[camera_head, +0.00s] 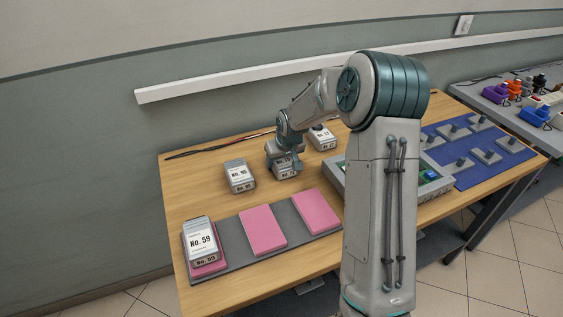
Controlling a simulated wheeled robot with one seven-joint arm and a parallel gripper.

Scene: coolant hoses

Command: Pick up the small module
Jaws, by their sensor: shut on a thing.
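My gripper (284,159) points down over the wooden table and is shut on a small white and grey module (286,172). The fingers hide the module's upper part, and its label is too small to read surely. I cannot tell whether it touches the table. A similar module (239,175) stands to its left, and another module (323,137) stands behind it to the right. A module labelled No. 59 (201,240) sits on the left pink pad.
A dark grey mat (235,235) at the table's front carries pink pads; the middle pad (263,230) and right pad (317,211) are bare. A grey device stands behind my arm. A blue mat (463,171) with several small fittings lies right. A cable (220,146) runs along the back.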

